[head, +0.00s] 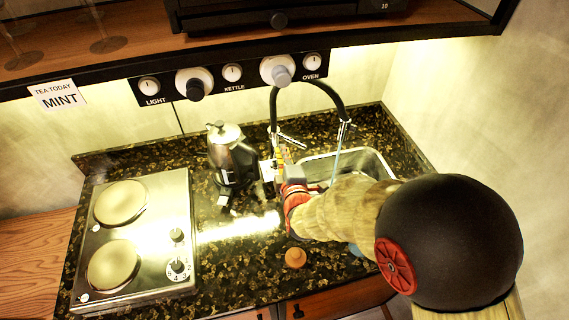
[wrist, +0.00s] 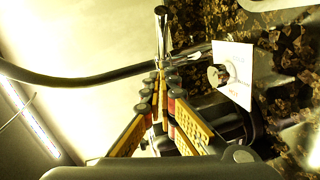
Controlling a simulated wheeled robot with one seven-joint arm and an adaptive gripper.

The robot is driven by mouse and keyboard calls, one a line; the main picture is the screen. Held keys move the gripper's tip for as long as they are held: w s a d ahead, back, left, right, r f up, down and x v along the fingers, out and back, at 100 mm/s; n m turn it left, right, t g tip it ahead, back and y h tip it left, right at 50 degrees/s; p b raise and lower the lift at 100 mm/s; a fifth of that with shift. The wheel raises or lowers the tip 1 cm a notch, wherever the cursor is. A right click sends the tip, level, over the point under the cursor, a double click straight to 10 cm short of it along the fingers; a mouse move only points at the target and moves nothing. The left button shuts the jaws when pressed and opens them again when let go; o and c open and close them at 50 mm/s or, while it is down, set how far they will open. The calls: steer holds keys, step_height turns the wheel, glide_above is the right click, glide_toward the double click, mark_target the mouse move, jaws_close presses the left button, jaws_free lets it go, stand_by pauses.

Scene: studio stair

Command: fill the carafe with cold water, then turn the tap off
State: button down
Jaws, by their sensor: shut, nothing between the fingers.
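The black-hosed tap (head: 308,84) arches over the sink (head: 370,158), and a thin bluish stream (head: 336,165) falls from its spout. A metal lever (head: 290,140) sits at the tap's base. My gripper (head: 281,160) is just in front of this base. In the wrist view my gripper (wrist: 160,90) has its fingertips together and empty, near the metal tap post (wrist: 161,30). Whether they touch it I cannot tell. I cannot make out the carafe; my arm covers much of the sink. A small bluish patch (head: 357,249) shows below my arm.
A steel kettle (head: 232,155) stands left of my gripper, with a small white card (head: 267,171) between. A two-plate hob (head: 140,240) is at left. An orange-brown stopper-like object (head: 295,258) lies near the counter front. Knobs (head: 232,72) line the shelf edge above.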

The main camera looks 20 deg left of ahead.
mark_target(295, 144)
steer(key=shift+w+d+f, duration=0.2)
steer(key=shift+w+d, duration=0.1)
steer(key=shift+w, duration=0.4)
steer(key=shift+w+d+f, duration=0.2)
steer(key=shift+w+d, duration=0.1)
steer(key=shift+w, duration=0.35)
steer(key=shift+w+d+f+b, duration=0.2)
steer(key=shift+w+d+b, duration=0.3)
steer(key=shift+w+b, duration=0.45)
steer(key=shift+d+b, duration=0.1)
steer(key=shift+b, duration=0.2)
steer(key=shift+r, duration=0.2)
steer(key=shift+w, duration=0.1)
